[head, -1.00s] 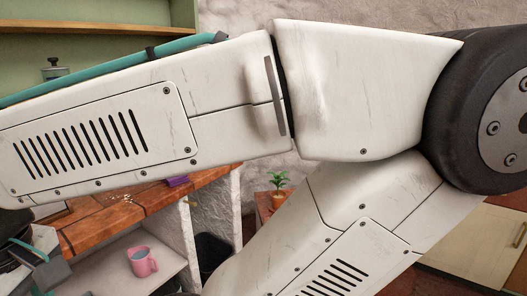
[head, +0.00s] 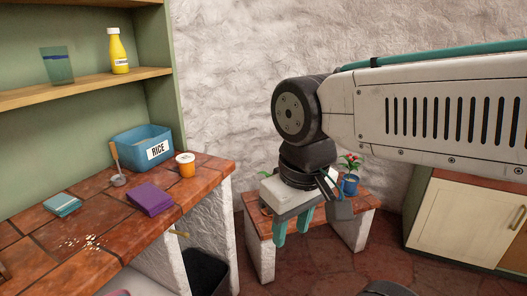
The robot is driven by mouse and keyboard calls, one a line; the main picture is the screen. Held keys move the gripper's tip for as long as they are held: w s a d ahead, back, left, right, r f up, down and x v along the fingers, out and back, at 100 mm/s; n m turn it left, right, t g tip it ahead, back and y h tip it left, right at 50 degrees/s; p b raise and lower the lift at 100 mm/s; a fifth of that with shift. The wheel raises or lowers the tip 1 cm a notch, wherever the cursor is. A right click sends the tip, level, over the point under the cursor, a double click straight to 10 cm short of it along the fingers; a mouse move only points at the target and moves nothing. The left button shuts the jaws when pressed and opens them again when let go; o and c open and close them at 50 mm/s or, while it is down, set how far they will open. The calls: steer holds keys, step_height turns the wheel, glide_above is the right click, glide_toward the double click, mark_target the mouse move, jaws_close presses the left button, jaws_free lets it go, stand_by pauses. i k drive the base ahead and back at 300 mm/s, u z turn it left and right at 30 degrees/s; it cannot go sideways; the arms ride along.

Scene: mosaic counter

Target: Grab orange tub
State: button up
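The orange tub (head: 187,170), a small round tub with a white lid, stands upright at the back right of the tiled counter (head: 110,248). It is right of the blue RICE bin and apart from it. My gripper (head: 292,229) is to the right of the tub and lower in the picture, off the counter and in front of the low bench. Its teal fingers point down with a gap between them, and nothing shows in it. The tub is in full view.
The blue RICE bin (head: 131,146), a ladle (head: 117,172), purple cloth (head: 150,199) and teal stack (head: 62,205) are on the counter. A shelf above holds a yellow bottle (head: 118,55) and a glass (head: 57,66). A low bench (head: 263,243) with plants stands right.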

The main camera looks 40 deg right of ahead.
mark_target(186, 160)
steer(key=z, duration=1)
steer(key=k, duration=1.3)
steer(key=u, duration=0.7)
steer(key=i, duration=1.35)
steer(key=z, duration=0.5)
steer(key=i, duration=0.55)
steer(key=z, duration=0.5)
